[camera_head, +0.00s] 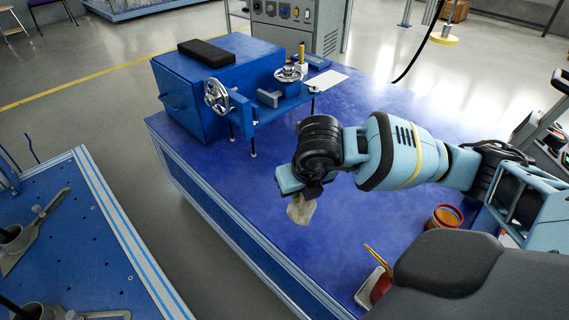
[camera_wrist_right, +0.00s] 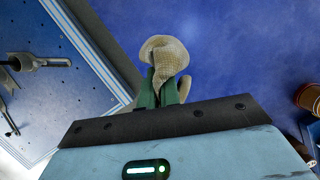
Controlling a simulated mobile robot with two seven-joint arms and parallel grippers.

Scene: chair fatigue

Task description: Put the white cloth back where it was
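The white cloth (camera_head: 301,210), crumpled and off-white, hangs below my right gripper (camera_head: 306,193) over the blue table (camera_head: 370,226), near its front left edge. In the right wrist view the cloth (camera_wrist_right: 166,52) is bunched between the green fingers of my right gripper (camera_wrist_right: 164,92), which are shut on it. Its top bulges out past the fingertips. I cannot tell how far it is above the table surface. My left gripper is not in view.
A blue box (camera_head: 210,96) with a black pad (camera_head: 206,53) and a blue fixture with handwheels (camera_head: 217,96) stand at the table's back left. An orange-brown can (camera_head: 445,218) stands at the right. Another blue workbench (camera_head: 75,248) lies left across a floor gap.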

